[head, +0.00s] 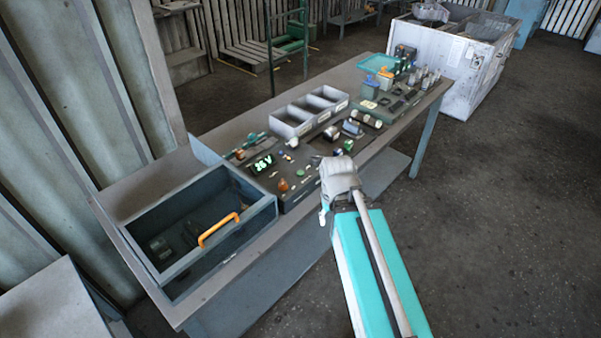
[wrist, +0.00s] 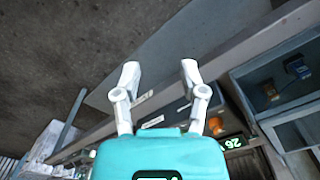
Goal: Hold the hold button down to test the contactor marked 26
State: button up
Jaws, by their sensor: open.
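A dark test panel (head: 296,196) lies on the bench, with a lit green display (head: 263,164) that reads 26 V. On it are an orange knob (head: 283,186) and a small green button (head: 300,173). I cannot tell which control is the hold button, nor find a contactor whose mark I can read. In the wrist view the display (wrist: 234,142) shows upside down, with the orange knob (wrist: 216,124) close by. My gripper (wrist: 160,78) is open and empty, its fingers above the bench's front side. In the head view my arm's end covers part of the panel's right side.
An open drawer box (head: 145,238) with an orange handle (head: 219,230) stands at the bench's left end. Grey bins (head: 291,122) stand behind the panel. Several small devices crowd the far end near a teal tray (head: 376,63). The floor at right is clear.

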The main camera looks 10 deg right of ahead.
grip_shut()
dwell(1.2)
